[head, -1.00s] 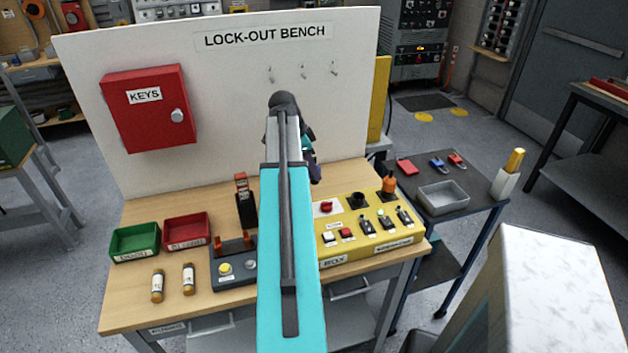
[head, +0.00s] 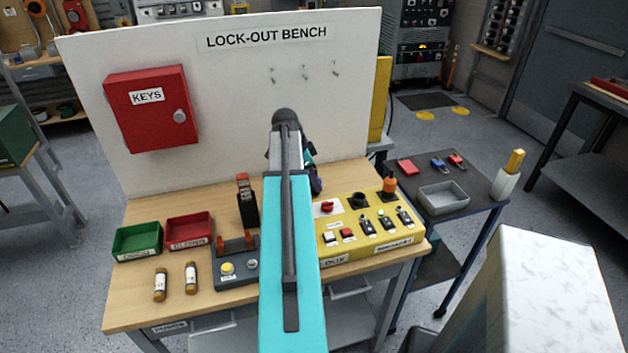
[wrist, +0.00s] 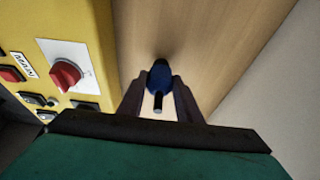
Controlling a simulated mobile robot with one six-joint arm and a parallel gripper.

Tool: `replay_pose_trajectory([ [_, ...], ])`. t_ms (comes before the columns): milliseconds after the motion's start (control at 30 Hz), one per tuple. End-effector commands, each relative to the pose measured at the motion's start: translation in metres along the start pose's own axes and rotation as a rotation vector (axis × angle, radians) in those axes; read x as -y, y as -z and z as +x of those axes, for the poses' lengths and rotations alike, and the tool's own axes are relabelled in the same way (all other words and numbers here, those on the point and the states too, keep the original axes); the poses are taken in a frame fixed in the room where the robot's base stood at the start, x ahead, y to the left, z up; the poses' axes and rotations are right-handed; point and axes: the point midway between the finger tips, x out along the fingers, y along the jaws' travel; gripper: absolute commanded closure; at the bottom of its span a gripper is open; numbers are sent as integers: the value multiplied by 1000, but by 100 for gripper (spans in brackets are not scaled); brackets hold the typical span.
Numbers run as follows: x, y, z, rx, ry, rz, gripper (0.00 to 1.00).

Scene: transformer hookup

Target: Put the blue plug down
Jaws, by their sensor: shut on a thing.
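The blue plug (wrist: 159,76) is held between the two dark fingers of my gripper (wrist: 160,100) in the wrist view, with a dark pin or tip pointing toward the camera. My gripper is shut on it. Behind the plug is the bare wooden bench top (wrist: 200,40), with a dark shadow close to the plug; I cannot tell whether they touch. In the head view my arm covers most of the gripper, and the plug is hard to make out there.
The yellow box (head: 372,243), with a red rotary switch (wrist: 66,75), stands beside my gripper. The white back panel (head: 240,80) rises behind. A red bin (head: 188,231), a green bin (head: 137,239) and a dark lock rack (head: 247,207) are to the left. A side cart (head: 450,170) is right.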

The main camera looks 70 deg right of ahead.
Motion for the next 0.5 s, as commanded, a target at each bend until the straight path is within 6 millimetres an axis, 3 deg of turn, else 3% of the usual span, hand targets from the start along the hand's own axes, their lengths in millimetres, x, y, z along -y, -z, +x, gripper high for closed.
replay_pose_trajectory([
  [500,0,-2,7,0,1,0,97],
])
